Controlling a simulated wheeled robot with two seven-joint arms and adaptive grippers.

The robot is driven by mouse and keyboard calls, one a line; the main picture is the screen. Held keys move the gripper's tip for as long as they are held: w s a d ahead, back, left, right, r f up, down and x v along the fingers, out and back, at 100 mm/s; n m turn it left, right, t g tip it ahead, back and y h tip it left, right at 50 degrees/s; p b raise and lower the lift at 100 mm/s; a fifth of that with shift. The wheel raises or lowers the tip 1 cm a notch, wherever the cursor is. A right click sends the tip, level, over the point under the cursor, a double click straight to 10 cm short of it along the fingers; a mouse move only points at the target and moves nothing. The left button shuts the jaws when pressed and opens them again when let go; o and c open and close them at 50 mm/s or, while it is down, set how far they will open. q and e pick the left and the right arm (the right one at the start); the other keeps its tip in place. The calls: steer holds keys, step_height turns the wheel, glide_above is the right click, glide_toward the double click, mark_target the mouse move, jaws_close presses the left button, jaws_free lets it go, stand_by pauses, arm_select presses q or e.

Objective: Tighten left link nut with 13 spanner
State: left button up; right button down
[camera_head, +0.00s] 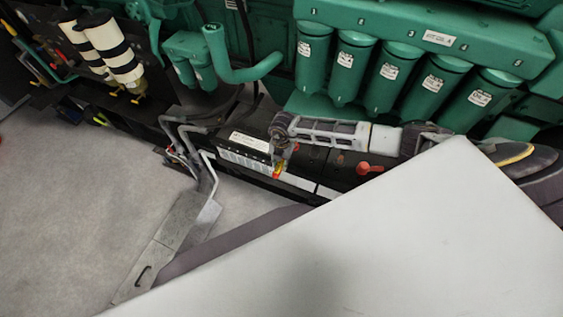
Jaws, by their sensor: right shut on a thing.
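My right gripper (281,143) reaches in from the right, low in front of the green engine. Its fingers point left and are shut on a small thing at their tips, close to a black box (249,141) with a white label. The held thing is too small and too mixed with the background to tell its shape. A small red and yellow part (277,170) shows just below the fingertips. I cannot make out the 13 spanner or the left link nut clearly. My left gripper is not in view.
Several green filter canisters (388,74) hang just above my right arm. A red knob (366,168) sits below the arm. Bent grey pipes (207,165) stand left of the fingertips. Black-and-white banded cylinders (112,50) are at upper left. Grey floor (75,215) is clear at left.

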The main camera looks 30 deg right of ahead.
steer(key=shift+s+d, duration=0.15)
steer(key=shift+r, duration=0.2)
steer(key=shift+r+p, duration=0.95)
steer(key=shift+r, duration=1.15)
